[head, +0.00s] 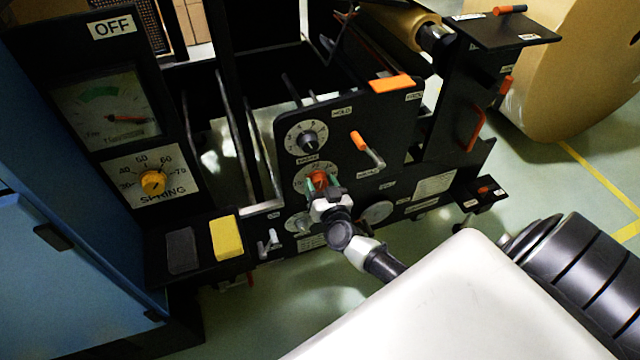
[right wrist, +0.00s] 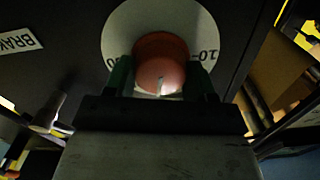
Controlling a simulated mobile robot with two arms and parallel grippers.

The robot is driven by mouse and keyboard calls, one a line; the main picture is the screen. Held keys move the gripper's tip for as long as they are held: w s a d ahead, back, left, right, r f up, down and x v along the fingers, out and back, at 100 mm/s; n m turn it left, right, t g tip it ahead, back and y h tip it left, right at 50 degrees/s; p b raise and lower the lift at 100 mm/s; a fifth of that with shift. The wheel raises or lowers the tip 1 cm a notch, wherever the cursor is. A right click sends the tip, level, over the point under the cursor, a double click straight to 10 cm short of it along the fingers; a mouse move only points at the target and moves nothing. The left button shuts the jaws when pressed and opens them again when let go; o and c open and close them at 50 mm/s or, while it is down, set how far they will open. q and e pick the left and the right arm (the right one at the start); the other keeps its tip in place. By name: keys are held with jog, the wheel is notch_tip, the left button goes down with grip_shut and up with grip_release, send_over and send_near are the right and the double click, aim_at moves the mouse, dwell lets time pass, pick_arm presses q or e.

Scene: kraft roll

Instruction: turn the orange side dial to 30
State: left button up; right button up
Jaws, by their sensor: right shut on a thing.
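The orange side dial (head: 319,179) sits on a white round scale on the black side panel (head: 350,125). In the right wrist view the orange dial (right wrist: 160,62) fills the middle, with a pale pointer mark facing the bottom of the picture. A "10" shows on the scale at its right; other numbers are partly hidden. My right gripper (head: 320,187) is at the dial, its green fingers (right wrist: 160,75) on either side of the knob and shut on it. My left gripper is not in view.
A black dial (head: 308,140) sits above and another white dial (head: 298,222) below. An orange-tipped lever (head: 360,141) sticks out at the right. At left are a yellow SPRING knob (head: 153,183), a gauge, and yellow and grey pads. A large kraft roll (head: 575,75) stands at far right.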

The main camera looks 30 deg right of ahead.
jog(key=m, duration=0.2)
jog(key=shift+d+m, duration=0.1)
jog(key=shift+m, duration=0.3)
jog(key=m, duration=0.2)
jog(key=shift+f+m, duration=0.1)
jog(key=shift+m, duration=1.1)
jog(key=shift+f+m+b, duration=0.1)
jog(key=shift+m+b, duration=0.3)
jog(key=shift+m, duration=0.5)
jog(key=m, duration=0.2)
jog(key=shift+d+m+b, duration=0.1)
jog(key=shift+m+b, duration=0.2)
jog(key=shift+m, duration=0.1)
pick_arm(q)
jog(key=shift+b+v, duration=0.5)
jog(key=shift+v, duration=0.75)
pick_arm(e)
jog(key=shift+m, duration=1.8)
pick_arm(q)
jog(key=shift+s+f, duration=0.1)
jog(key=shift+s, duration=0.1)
